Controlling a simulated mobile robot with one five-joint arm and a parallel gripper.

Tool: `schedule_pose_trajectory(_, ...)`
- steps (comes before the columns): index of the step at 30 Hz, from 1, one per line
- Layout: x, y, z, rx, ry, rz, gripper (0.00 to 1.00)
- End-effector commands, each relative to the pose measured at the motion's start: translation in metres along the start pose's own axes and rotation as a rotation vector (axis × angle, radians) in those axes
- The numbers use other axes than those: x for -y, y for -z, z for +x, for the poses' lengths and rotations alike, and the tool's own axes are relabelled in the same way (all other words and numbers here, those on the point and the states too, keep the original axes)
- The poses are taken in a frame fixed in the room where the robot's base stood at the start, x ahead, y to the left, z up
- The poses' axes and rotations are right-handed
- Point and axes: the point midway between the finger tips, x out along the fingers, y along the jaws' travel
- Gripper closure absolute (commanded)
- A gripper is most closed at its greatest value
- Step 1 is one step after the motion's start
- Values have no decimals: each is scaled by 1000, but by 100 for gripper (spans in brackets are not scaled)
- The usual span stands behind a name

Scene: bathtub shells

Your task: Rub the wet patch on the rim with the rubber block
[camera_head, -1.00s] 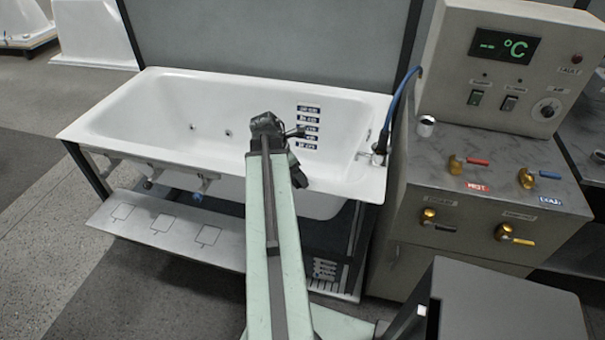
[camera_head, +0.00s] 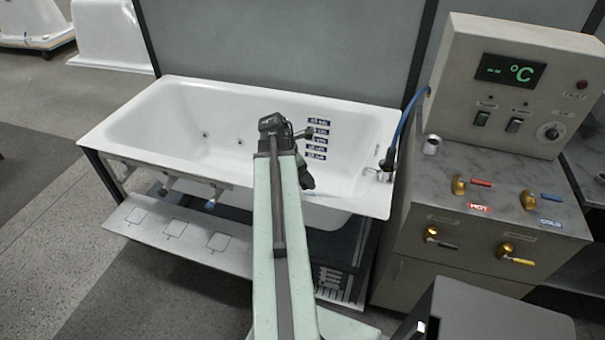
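The white bathtub shell (camera_head: 150,120) stands in a dark frame ahead of me, with its rim in view. My gripper (camera_head: 305,178) is at the far end of my arm, in front of the tub's near side. The arm hides part of the near rim. The gripper is small and dark, and I cannot tell whether its fingers are open or shut, or whether it holds anything. I cannot make out a rubber block. No wet patch can be told apart on the white rim.
A grey control cabinet (camera_head: 470,190) with hot and cold valves stands close on the right. A blue hose (camera_head: 407,125) runs down to the tub's right end. A pale shelf with square outlines (camera_head: 150,235) juts out low at the front left. Open floor (camera_head: 60,190) lies left.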

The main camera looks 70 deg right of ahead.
Motion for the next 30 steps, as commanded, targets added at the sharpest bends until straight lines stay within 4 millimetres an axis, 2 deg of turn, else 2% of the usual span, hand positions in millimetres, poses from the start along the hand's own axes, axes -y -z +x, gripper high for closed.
schedule_pose_trajectory(8, 0, 0, -1, 0, 0, 0, 65)
schedule_pose_trajectory(18, 0, -13, -30, 0, 0, 0, 65)
schedule_pose_trajectory(30, 0, -12, -28, 0, 0, 0, 65)
